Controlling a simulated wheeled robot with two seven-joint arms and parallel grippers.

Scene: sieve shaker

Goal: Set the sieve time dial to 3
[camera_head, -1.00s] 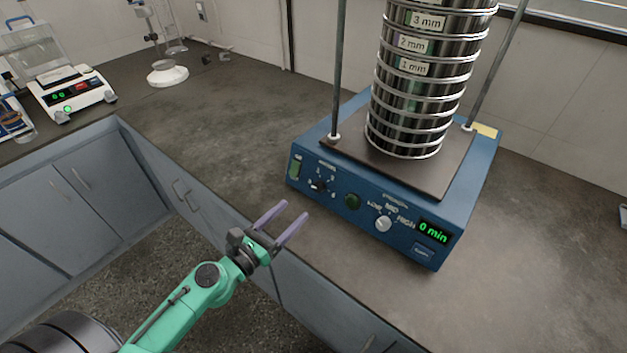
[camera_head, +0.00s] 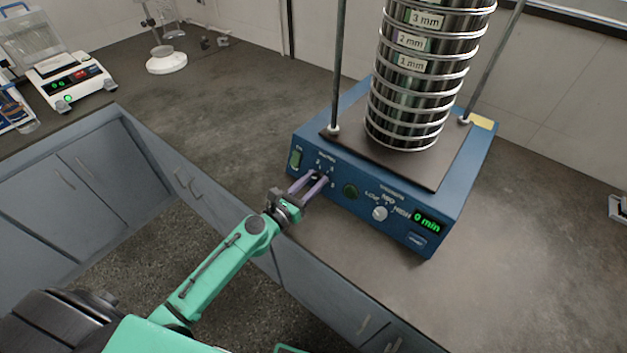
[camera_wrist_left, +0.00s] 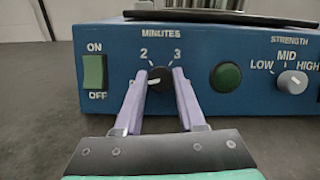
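The sieve shaker (camera_head: 398,205) is a blue box with a stack of metal sieves (camera_head: 418,80) on top. Its time dial (camera_wrist_left: 160,79) is a black knob under the word MINUTES, with 2 at upper left and 3 at upper right. A white mark on the knob points left, slightly down. The display (camera_head: 427,221) reads 0 min. My left gripper (camera_head: 318,176) is open, its two purple fingers reaching to either side of the dial; contact cannot be told. The fingers also show in the left wrist view (camera_wrist_left: 160,76). My right gripper is not in view.
A green ON/OFF switch (camera_wrist_left: 95,72) is left of the dial. A round green button (camera_wrist_left: 226,77) and the strength knob (camera_wrist_left: 292,82) are to its right. A balance (camera_head: 72,82) stands at the far left.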

